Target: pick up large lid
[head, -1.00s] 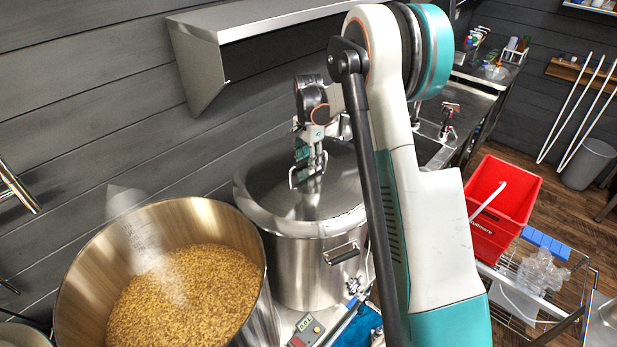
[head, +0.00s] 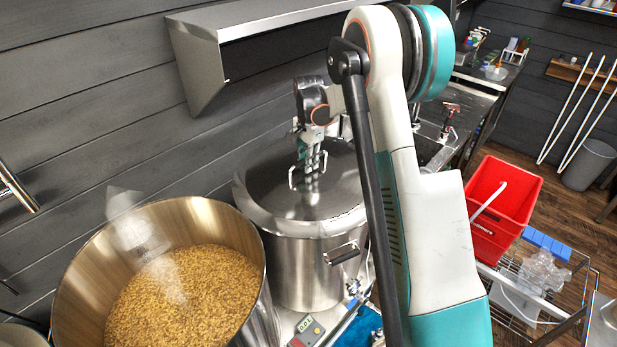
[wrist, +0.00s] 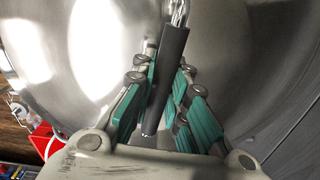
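The large lid (head: 265,185) is a round metal lid lying on top of a steel kettle (head: 300,275) in the head view. It has a raised loop handle (wrist: 166,80) with a dark grip, which shows closely in the wrist view. My gripper (head: 312,172) points down over the lid at this handle. In the wrist view my gripper (wrist: 167,78) has its green-padded fingers on both sides of the dark grip, close in on it and seemingly touching. The lid appears level and seated on the kettle. The exact finger contact is partly hidden by the grip.
An open steel pot of grain (head: 75,290) stands close at the left, steam rising from it. A metal hood (head: 265,20) juts from the wall above. A red bin (head: 500,200) and a wire cart (head: 565,275) stand at the right.

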